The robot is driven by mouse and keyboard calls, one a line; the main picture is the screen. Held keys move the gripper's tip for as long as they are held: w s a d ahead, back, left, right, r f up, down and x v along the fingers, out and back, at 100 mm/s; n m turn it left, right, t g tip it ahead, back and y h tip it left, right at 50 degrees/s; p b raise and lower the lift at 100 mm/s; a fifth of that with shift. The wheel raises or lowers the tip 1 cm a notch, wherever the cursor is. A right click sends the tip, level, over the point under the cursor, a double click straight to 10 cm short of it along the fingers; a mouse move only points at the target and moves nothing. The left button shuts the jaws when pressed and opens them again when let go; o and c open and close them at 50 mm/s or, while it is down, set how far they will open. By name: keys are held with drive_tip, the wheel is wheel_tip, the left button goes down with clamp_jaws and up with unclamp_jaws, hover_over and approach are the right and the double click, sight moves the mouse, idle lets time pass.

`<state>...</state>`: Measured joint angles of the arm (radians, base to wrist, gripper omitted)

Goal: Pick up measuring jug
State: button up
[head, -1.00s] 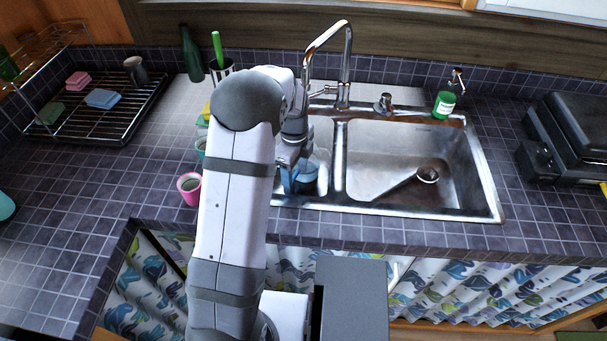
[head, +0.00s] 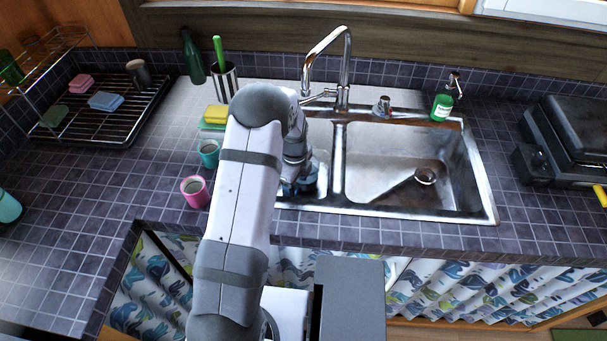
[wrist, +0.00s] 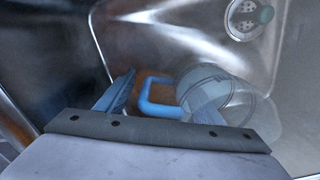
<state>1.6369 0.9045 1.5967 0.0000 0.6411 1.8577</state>
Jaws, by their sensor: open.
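The measuring jug (wrist: 222,84) is clear with a blue handle (wrist: 147,98) and sits in the left sink basin. In the wrist view its handle points left, between the two fingers of my gripper (wrist: 160,98). The fingers are open, one on each side of the handle. The right finger overlaps the jug's body in the picture; I cannot tell whether it touches. In the head view my gripper (head: 298,186) is down in the left basin, and my arm hides most of the jug there.
The steel sink (head: 390,208) has a divider and an empty right basin. A faucet (head: 347,70) stands behind it. A pink cup (head: 195,192), a teal cup (head: 209,153) and a yellow sponge (head: 216,114) are left of my arm. A dish rack (head: 105,118) stands farther left.

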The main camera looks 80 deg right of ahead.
clamp_jaws()
drive_tip(key=shift+d+r, duration=0.1)
drive_tip(key=shift+r, duration=0.15)
idle(0.4)
drive_tip(key=shift+r+b, duration=0.35)
drive_tip(key=shift+b, duration=0.2)
drive_tip(key=shift+w+f+b, duration=0.1)
drive_tip(key=shift+w+b, duration=0.7)
drive_tip(key=shift+w, duration=1)
drive_tip(key=shift+w+r, duration=0.25)
drive_tip(key=shift+r, duration=0.05)
wheel_tip(320, 180, up, 13)
drive_tip(key=b, duration=0.2)
drive_tip(key=shift+r, duration=0.15)
drive_tip(key=shift+r, duration=0.1)
